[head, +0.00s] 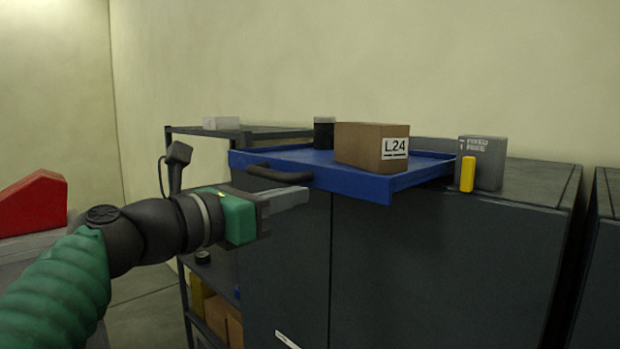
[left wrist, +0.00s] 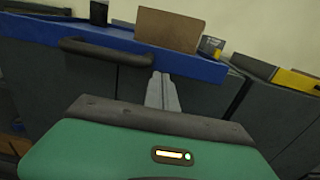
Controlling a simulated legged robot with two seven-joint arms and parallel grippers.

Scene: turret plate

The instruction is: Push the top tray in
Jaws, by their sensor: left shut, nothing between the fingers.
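The blue top tray (head: 350,180) stands out over the front of a dark grey cabinet (head: 420,260). It has a black handle (head: 280,174) on its front face. A brown box labelled L24 (head: 358,145) sits on it. My left gripper (head: 300,196) is shut and empty, in front of and slightly below the tray's front in the head view. In the left wrist view the fingers (left wrist: 162,92) point at the tray's front wall (left wrist: 190,65), right of the handle (left wrist: 105,51). I cannot tell if they touch it. My right gripper is not in view.
A grey box (head: 485,160) and a yellow block (head: 467,174) stand on the cabinet top, right of the tray. A black cylinder (head: 324,133) stands behind the tray's left part. A dark shelf rack (head: 240,133) stands at left, near a red wedge-shaped object (head: 33,203).

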